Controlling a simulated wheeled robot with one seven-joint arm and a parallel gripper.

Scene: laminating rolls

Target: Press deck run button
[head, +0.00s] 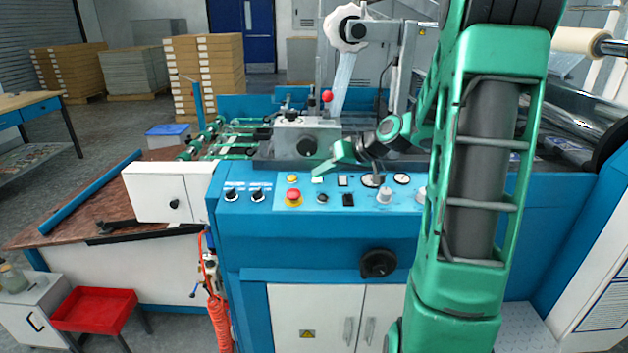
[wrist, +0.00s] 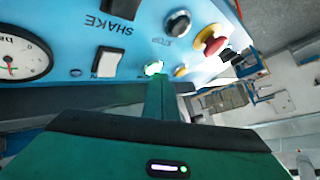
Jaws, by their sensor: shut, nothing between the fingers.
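The control panel (head: 265,180) is light blue and slopes along the front of the machine. A green lit button (wrist: 154,68) shows in the wrist view, just beyond my fingertips; its label is not readable. In the head view the green button (head: 317,180) is a small patch right below my gripper (head: 319,171). My gripper is shut and empty, its narrow green tip (wrist: 158,82) pointing at the button. The tip overlaps the button's lower edge in the wrist view; I cannot tell whether they touch.
Close by are a black STOP button (wrist: 178,23), a red mushroom button (wrist: 209,40), a yellow button (wrist: 180,72), a white rocker switch (wrist: 107,62), a black SHAKE switch (wrist: 126,8) and a dial gauge (wrist: 22,55). A grey roller block (head: 307,140) stands behind the panel.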

